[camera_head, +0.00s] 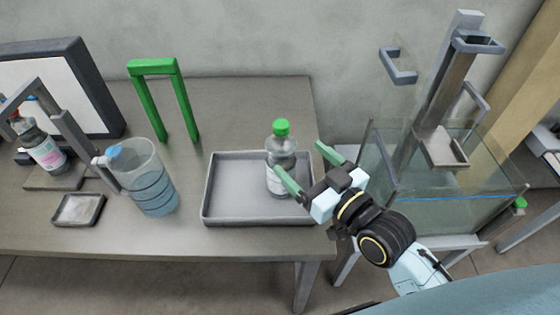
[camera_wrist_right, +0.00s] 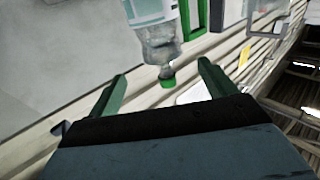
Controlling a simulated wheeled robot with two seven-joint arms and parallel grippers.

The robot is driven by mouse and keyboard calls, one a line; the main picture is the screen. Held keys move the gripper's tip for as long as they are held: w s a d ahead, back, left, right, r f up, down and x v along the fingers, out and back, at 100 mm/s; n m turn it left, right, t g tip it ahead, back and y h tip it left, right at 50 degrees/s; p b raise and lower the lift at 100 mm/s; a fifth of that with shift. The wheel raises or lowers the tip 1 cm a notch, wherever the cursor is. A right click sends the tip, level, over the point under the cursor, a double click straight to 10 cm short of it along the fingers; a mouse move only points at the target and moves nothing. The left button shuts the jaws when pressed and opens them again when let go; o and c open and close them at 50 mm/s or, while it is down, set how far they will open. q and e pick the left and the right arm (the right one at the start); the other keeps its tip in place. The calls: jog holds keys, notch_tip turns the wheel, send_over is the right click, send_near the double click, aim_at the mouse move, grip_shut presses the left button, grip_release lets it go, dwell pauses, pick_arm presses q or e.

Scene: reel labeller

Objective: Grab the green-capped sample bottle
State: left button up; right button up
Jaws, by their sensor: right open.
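The green-capped sample bottle (camera_head: 281,160) stands upright at the right end of the grey tray (camera_head: 228,212) on the table. It is clear, with a pale label, partly hidden by a finger. My right gripper (camera_head: 304,164) is open, with its green fingers reaching toward the bottle from the right. In the right wrist view the bottle (camera_wrist_right: 160,40) shows ahead of the two open fingers (camera_wrist_right: 162,90), with its green cap near the gap between the tips. I cannot tell whether a finger touches it. My left gripper cannot be made out in the head view.
A clear jug (camera_head: 150,180) of water and a small dish (camera_head: 78,210) stand left of the tray. A green frame (camera_head: 160,68) stands behind. Another bottle (camera_head: 42,146) sits in a grey stand at far left. A glass tank (camera_head: 450,178) with water is at right.

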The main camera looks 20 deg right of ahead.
aim_at(292, 152)
jog(key=x, duration=0.3)
jog(key=shift+w+a, duration=0.1)
jog(key=shift+w, duration=0.2)
jog(key=shift+w+a, duration=0.2)
jog(key=shift+w, duration=0.2)
jog(key=x, duration=0.3)
jog(key=shift+w+a+f, duration=0.1)
jog(key=shift+w+a, duration=0.2)
jog(key=shift+a, duration=0.05)
jog(key=shift+w+a, duration=0.1)
jog(key=shift+w, duration=0.2)
pick_arm(q)
jog(key=shift+w, duration=0.4)
pick_arm(e)
grip_shut()
